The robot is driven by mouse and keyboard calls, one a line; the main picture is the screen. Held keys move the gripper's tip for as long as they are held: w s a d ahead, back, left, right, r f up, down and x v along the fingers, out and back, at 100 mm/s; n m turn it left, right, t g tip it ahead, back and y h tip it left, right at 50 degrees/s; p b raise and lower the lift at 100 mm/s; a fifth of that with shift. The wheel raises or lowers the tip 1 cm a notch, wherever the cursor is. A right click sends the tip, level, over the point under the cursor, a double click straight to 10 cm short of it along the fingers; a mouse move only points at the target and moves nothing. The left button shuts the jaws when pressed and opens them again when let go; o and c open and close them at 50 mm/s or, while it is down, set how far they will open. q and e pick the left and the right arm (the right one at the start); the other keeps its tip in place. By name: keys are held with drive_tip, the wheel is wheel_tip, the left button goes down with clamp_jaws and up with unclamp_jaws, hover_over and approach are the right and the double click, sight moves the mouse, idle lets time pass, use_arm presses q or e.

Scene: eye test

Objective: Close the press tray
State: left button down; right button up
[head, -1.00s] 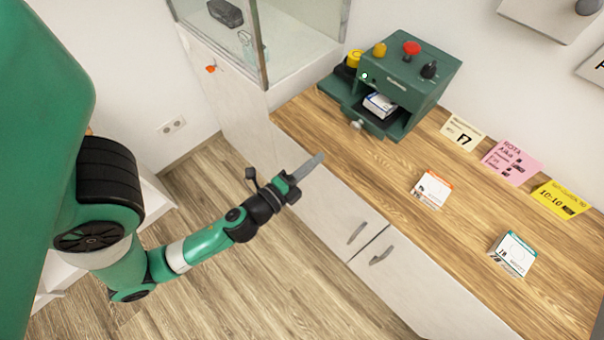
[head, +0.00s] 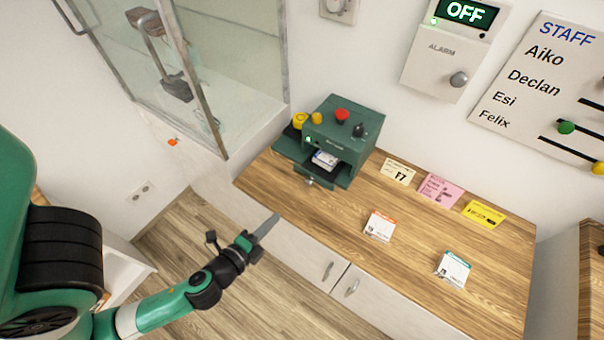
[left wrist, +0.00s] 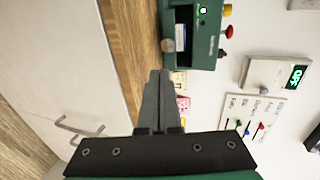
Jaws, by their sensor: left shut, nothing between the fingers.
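The green press (head: 350,132) stands at the back left of the wooden counter. Its tray (head: 342,181) sticks out at the front, open, with a pale round knob (head: 309,182) on its front. A white and blue box (head: 325,159) lies in the tray, partly under the press housing. My left gripper (head: 272,222) is shut and empty, in front of the counter edge, below and left of the knob and apart from it. In the left wrist view, the shut fingers (left wrist: 158,75) point toward the knob (left wrist: 168,45) and the press (left wrist: 207,40). My right gripper does not show.
Red (head: 342,115), yellow and black controls top the press. Two small boxes, one orange-edged (head: 379,226) and one teal-edged (head: 453,268), lie on the counter (head: 330,235). Notes (head: 440,189) lie along the back. A glass case (head: 225,70) stands left of the press.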

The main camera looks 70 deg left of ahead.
sight(307, 182)
use_arm(q)
drive_tip(key=x, duration=0.4)
drive_tip(key=r+p+x, duration=0.1)
drive_tip(key=x, duration=0.4)
drive_tip(key=p+x, duration=0.1)
drive_tip(key=x, duration=0.3)
drive_tip(key=shift+w+a+r, duration=0.1)
drive_tip(key=shift+w+a, duration=0.25)
drive_tip(key=shift+w, duration=0.15)
drive_tip(key=shift+w+a+p, duration=0.2)
drive_tip(key=shift+w+p, duration=0.1)
drive_tip(key=shift+p, duration=0.05)
drive_tip(key=w+a, duration=0.1)
drive_tip(key=w, duration=0.1)
drive_tip(key=w+a, duration=0.2)
drive_tip(key=shift+w+p, duration=0.1)
drive_tip(key=shift+p, duration=0.3)
drive_tip(key=shift+d, duration=0.1)
